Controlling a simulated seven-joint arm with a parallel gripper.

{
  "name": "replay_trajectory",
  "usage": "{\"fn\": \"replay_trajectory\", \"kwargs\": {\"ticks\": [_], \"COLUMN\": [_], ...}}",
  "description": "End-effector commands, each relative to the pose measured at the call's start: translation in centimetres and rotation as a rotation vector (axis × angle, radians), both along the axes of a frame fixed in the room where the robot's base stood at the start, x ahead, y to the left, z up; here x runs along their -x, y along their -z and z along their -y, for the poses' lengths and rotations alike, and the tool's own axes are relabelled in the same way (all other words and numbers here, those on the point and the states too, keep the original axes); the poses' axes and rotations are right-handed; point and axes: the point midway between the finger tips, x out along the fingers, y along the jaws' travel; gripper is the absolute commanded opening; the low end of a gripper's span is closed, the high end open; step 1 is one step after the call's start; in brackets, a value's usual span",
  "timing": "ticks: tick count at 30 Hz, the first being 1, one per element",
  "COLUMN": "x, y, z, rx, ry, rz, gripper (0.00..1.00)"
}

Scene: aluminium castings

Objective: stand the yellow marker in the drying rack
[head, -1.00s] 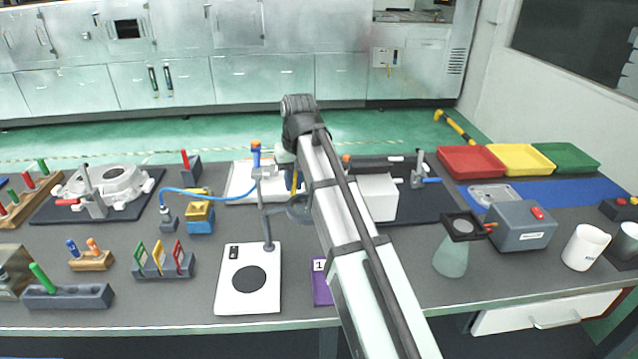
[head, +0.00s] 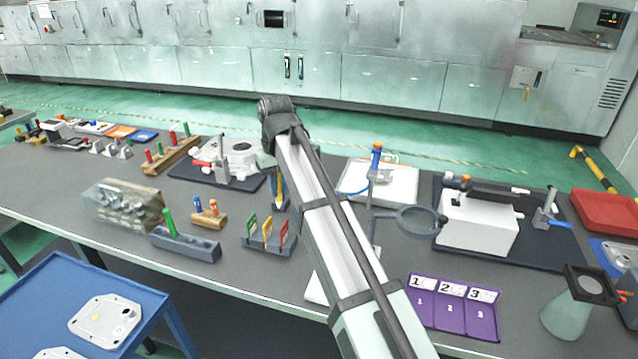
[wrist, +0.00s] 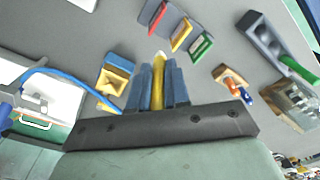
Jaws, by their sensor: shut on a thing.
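My gripper (wrist: 158,88) is shut on the yellow marker (wrist: 158,68), which stands out between its blue fingers in the wrist view. In the head view the yellow marker (head: 279,186) shows just left of my arm, above the table; most of my gripper is hidden behind the arm. A long grey slotted block (head: 190,246), which looks like the drying rack, lies to the left near the front edge. A green marker (head: 168,223) stands in its left end. The block (wrist: 262,36) is at upper right in the wrist view, apart from my gripper.
A holder with green, yellow and red tags (head: 266,238) stands between my gripper and the grey block. A small wooden stand (head: 208,217) holds blue and orange pieces. A clear box with parts (head: 124,204) is left of the grey block. A magnifier (head: 416,220) is to the right.

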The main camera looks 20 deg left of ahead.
Motion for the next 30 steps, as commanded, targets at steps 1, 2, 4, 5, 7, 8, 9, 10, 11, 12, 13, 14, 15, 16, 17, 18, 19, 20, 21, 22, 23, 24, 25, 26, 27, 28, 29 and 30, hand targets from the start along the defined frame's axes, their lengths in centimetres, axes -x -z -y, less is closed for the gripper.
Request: {"fn": "replay_trajectory", "kwargs": {"ticks": [1,2,4,5,7,8,9,10,11,12,13,14,15,16,17,18,19,20,21,22,23,24,25,26,27,28,29,30], "x": [0.9,1.4,2.8,3.4,4.8,5.4,6.2,6.8,7.4,8.1,8.6,9.1,9.7,10.1,10.4,10.8,11.0,11.3,11.5,11.6,11.7,11.8,11.8,11.8,11.8,11.8,11.8,11.8], "y": [-0.1,-0.1,-0.1,-0.1,-0.1,-0.1,-0.1,-0.1,-0.1,-0.1,0.0,0.0,0.0,0.0,0.0,0.0,0.0,0.0,0.0,0.0,0.0,0.0,0.0,0.0,0.0,0.0,0.0,0.0], "z": [-1.9,-2.9,-5.1,-6.0,-8.0,-8.9,-9.9,-10.7,-11.4,-12.3,-12.9,-13.4,-14.1,-14.5,-14.9,-15.3,-15.5,-15.8,-16.0,-16.1,-16.2,-16.2,-16.3,-16.3,-16.3,-16.3,-16.3,-16.3], "rx": [0.005,0.007,0.013,0.016,0.022,0.024,0.027,0.030,0.033,0.035,0.037,0.039,0.041,0.042,0.043,0.045,0.046,0.047,0.047,0.047,0.048,0.049,0.049,0.049,0.049,0.049,0.049,0.048], "ry": [-0.029,-0.045,-0.082,-0.098,-0.133,-0.148,-0.167,-0.180,-0.193,-0.208,-0.219,-0.229,-0.241,-0.249,-0.256,-0.264,-0.269,-0.273,-0.278,-0.280,-0.282,-0.283,-0.284,-0.284,-0.284,-0.284,-0.284,-0.284], "rz": [-0.002,-0.003,-0.005,-0.006,-0.007,-0.007,-0.008,-0.009,-0.009,-0.009,-0.009,-0.009,-0.009,-0.009,-0.009,-0.010,-0.009,-0.010,-0.010,-0.010,-0.009,-0.010,-0.010,-0.010,-0.010,-0.010,-0.010,-0.010], "gripper": [0.00,0.00,0.00,0.00,0.00,0.00,0.00,0.00,0.00,0.00,0.00,0.00,0.00,0.00,0.00,0.00,0.00,0.00,0.00,0.00,0.00,0.00,0.00,0.00,0.00,0.00,0.00,0.00]}}
